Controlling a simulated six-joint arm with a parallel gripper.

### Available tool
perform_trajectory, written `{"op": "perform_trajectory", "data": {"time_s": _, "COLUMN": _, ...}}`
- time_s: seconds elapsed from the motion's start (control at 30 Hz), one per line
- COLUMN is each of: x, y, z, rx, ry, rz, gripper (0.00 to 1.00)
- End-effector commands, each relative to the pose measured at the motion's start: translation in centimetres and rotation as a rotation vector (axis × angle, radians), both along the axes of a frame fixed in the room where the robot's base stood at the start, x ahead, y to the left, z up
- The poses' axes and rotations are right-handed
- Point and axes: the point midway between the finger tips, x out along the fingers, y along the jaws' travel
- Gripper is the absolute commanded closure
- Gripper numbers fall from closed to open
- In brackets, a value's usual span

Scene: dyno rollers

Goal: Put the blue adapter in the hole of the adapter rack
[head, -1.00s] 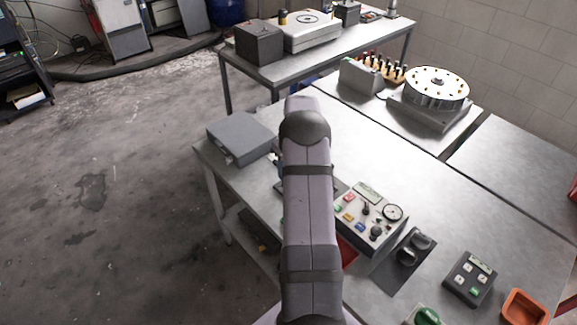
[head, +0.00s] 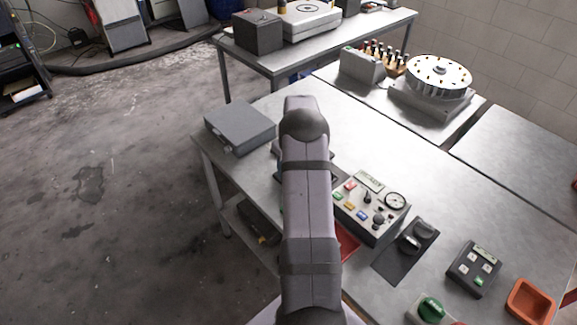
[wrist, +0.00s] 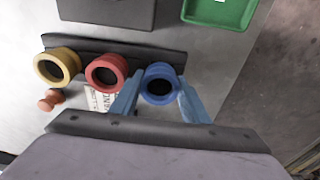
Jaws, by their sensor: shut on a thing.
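In the wrist view the blue adapter (wrist: 160,82) is a short blue ring with a dark bore, between the two light-blue fingers of my gripper (wrist: 159,88). The gripper is shut on it. The adapter is at the right end of the dark adapter rack (wrist: 130,51), overlapping its near edge. I cannot tell whether it sits in a hole or is held above. A red adapter (wrist: 104,73) and a yellow adapter (wrist: 56,68) are in line to its left. In the head view my arm hides the gripper and the adapter.
A green tray (wrist: 219,12) and a dark box (wrist: 108,10) lie beyond the rack. A small orange peg-like piece (wrist: 50,99) and a printed paper (wrist: 98,99) lie near it. In the head view a button panel (head: 371,208) stands right of my arm, a grey case (head: 239,127) to its left.

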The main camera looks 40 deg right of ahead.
Motion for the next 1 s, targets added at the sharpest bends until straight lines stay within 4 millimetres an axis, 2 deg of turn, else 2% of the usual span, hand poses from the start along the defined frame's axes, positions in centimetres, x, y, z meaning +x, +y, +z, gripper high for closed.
{"op": "perform_trajectory", "data": {"time_s": 1.0, "x": 0.0, "y": 0.0, "z": -1.5, "rx": 0.000, "ry": 0.000, "rz": 0.000, "gripper": 0.82}}
